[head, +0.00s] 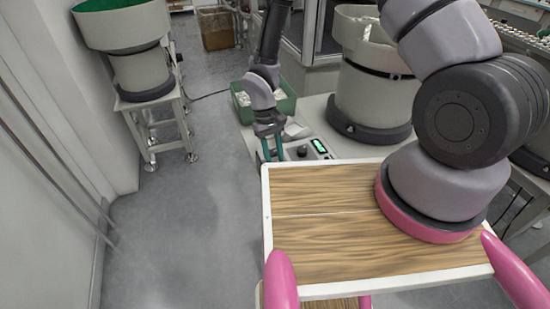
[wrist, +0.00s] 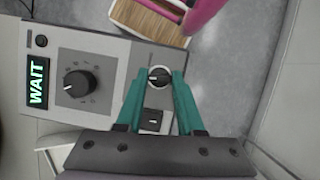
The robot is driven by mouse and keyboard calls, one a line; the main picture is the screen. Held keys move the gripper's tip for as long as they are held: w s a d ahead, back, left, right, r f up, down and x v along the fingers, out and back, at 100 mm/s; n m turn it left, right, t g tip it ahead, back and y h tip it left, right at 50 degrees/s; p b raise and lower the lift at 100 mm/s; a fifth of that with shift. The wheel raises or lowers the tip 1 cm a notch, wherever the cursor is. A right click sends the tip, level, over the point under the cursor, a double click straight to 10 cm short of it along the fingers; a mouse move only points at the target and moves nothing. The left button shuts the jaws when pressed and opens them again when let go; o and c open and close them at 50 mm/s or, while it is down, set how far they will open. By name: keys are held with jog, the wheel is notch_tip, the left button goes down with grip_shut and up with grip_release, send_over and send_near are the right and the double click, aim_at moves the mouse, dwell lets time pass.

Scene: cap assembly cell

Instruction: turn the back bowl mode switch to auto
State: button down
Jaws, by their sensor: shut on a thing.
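The mode switch (wrist: 159,76) is a small round selector with a pale pointer bar, on a grey control box (wrist: 100,45). My gripper (wrist: 160,80) has its teal fingers on either side of the switch and is shut on it. In the wrist view the pointer bar lies nearly crosswise, slightly tilted; no position labels are readable. In the head view my gripper (head: 272,152) reaches down at the left end of the box, and the switch cannot be made out there.
The box also carries a large black dial (wrist: 80,84), a lit display (wrist: 38,83) reading WAIT and a black rocker (wrist: 153,121). Beside it stand a green bin (head: 283,105) and a large feeder bowl (head: 365,95).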

jog(key=n+t+h, duration=0.1)
jog(key=n, duration=0.2)
jog(key=shift+a+n, duration=0.15)
jog(key=shift+n, duration=0.15)
jog(key=shift+s+n+t+h, duration=0.1)
jog(key=shift+n+t+h, duration=0.4)
jog(key=shift+n, duration=1.4)
jog(key=c, duration=0.5)
grip_release()
jog(key=v, duration=1)
jog(key=shift+a+r, duration=0.2)
jog(key=shift+r, duration=0.15)
